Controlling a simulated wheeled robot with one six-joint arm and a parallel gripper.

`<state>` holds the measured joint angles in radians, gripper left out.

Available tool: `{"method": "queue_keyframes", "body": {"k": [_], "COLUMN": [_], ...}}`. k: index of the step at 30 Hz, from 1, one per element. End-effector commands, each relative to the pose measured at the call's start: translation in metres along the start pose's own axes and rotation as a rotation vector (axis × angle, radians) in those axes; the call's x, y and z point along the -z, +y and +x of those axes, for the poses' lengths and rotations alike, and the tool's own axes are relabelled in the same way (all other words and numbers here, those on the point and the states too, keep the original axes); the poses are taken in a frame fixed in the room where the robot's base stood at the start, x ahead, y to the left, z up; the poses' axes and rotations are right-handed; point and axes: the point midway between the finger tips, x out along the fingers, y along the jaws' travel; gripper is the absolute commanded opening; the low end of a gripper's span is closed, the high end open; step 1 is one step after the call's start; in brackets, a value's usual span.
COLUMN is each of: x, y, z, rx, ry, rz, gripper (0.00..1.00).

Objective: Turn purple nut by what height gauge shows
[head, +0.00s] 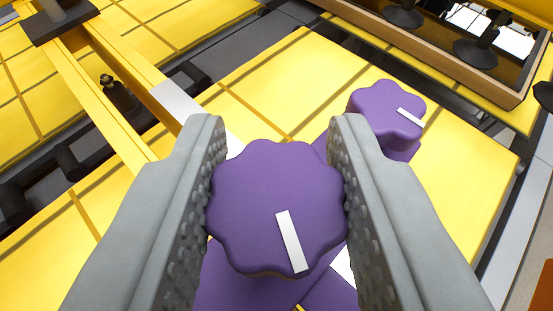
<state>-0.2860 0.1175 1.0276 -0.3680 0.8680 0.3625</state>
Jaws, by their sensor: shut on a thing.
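A purple nut (270,195) with a scalloped edge and a white mark on its face sits between the two grey fingers of my gripper (277,200). Both fingers touch its sides, so the gripper is shut on it. The white mark points toward the bottom of the picture, leaning slightly right. A second purple nut (388,108), also with a white mark, stands behind and to the right, clear of the fingers. Its mark points right and slightly down. Purple parts show below the held nut, partly hidden by it and the fingers. I cannot make out a height gauge.
Yellow panels (262,85) with dark grid lines lie around and beneath. A yellow beam (110,95) runs at the left, near a small black fitting (118,95). A wood-edged frame (440,75) with black suction cups (476,52) stands at the upper right.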

Motion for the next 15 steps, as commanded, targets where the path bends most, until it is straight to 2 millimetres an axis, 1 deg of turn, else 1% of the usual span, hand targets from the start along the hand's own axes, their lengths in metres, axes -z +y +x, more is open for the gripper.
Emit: {"method": "queue_keyframes", "body": {"k": [1, 8, 15], "x": [-0.0001, -0.0001, 0.0001], "y": [-0.0024, -0.0016, -0.0018], "z": [0.0002, 0.0004, 0.0007], "rx": [-0.028, -0.194, -0.398], "ry": [0.000, 0.000, 0.001], "rz": [0.010, 0.078, 0.164], "gripper": [0.09, 0.09, 0.09]}}
